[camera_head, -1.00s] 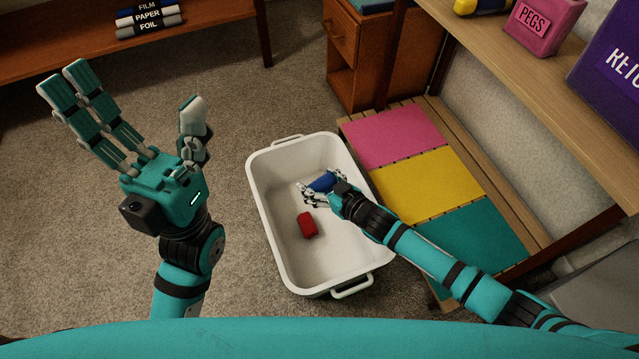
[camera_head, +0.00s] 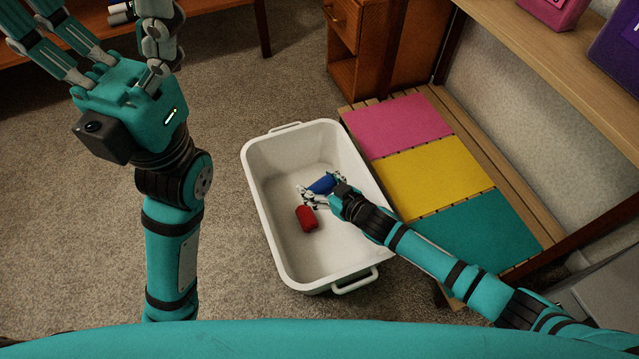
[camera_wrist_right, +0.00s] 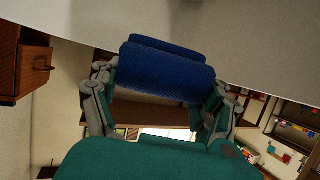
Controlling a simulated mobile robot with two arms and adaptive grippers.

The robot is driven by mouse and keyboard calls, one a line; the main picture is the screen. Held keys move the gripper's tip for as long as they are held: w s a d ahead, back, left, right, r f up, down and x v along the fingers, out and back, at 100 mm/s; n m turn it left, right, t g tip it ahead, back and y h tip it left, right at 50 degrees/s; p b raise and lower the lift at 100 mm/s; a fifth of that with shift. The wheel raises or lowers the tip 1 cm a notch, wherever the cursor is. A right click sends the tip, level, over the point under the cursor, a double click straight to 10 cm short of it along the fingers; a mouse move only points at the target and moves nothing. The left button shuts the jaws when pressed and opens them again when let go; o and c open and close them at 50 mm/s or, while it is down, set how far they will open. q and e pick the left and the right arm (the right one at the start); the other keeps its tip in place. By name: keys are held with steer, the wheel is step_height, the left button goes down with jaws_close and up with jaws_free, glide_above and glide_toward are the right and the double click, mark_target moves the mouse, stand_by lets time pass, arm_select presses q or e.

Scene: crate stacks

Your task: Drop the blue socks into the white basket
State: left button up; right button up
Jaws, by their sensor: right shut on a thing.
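The white basket (camera_head: 262,205) stands on the carpet in the middle of the head view. A rolled red item (camera_head: 306,217) lies on its floor. My right gripper (camera_head: 316,193) reaches in over the basket's right side and is shut on the rolled blue socks (camera_head: 325,183). The socks are inside the basket's outline; their height above its floor cannot be told. In the right wrist view the socks (camera_wrist_right: 165,68) sit between the fingers of the right gripper (camera_wrist_right: 158,92). My left gripper (camera_head: 98,42) is spread open and empty, left of the basket, its fingertips partly cut off.
A low slatted bench (camera_head: 480,165) with pink, yellow and teal mats stands close right of the basket. A wooden shelf (camera_head: 560,70) runs above it, and a wooden cabinet (camera_head: 352,70) stands behind. Carpet (camera_head: 225,100) is free left of the basket.

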steer(key=o, duration=1)
steer(key=v, duration=1.2)
